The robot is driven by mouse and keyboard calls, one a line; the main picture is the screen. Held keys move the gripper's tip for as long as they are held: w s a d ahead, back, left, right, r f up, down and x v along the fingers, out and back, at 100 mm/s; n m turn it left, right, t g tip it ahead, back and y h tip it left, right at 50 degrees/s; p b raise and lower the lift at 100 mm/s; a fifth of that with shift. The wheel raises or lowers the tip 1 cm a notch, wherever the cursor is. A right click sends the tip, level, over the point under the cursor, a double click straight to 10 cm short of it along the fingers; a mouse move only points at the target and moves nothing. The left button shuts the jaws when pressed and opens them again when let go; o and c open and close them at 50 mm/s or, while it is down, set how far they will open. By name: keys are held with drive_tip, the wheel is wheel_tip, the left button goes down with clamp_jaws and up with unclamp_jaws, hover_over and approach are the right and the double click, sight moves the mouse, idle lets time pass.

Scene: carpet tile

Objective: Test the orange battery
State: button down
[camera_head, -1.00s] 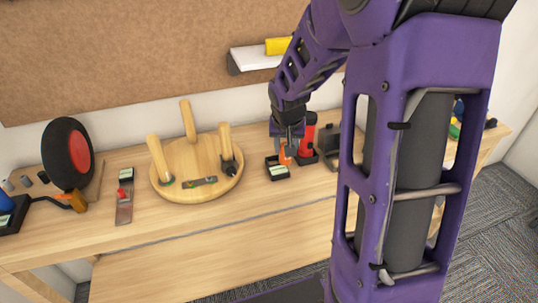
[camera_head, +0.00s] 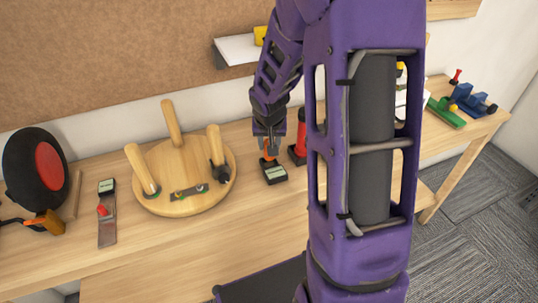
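The orange battery (camera_head: 268,156) shows as a small orange shape between the fingertips of my gripper (camera_head: 270,148). My gripper points down and appears shut on it. A small black device with a pale display (camera_head: 273,174), which looks like a battery tester, lies on the workbench just below. The battery is at the device's rear left in the picture. I cannot tell whether it touches the device or is above it. The fingers hide part of the battery.
A round wooden stool (camera_head: 184,188) lies upside down on the workbench (camera_head: 200,235), left of my gripper. A red and black object (camera_head: 299,140) stands close right of the device. A wall shelf (camera_head: 237,48) is behind my arm. The bench front is clear.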

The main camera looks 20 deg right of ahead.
drive_tip(key=shift+f+b, duration=0.45)
drive_tip(key=shift+f, duration=1.35)
drive_tip(key=shift+f+b, duration=0.25)
drive_tip(key=shift+b, duration=0.05)
drive_tip(key=shift+c, duration=2.4)
unclamp_jaws()
drive_tip(key=shift+r, duration=0.1)
drive_tip(key=shift+r, duration=0.1)
drive_tip(key=shift+r+p, duration=0.35)
drive_tip(key=shift+p, duration=0.05)
drive_tip(key=p+v, duration=0.1)
drive_tip(key=v, duration=1)
drive_tip(key=shift+r+p, duration=0.2)
drive_tip(key=shift+p, duration=0.2)
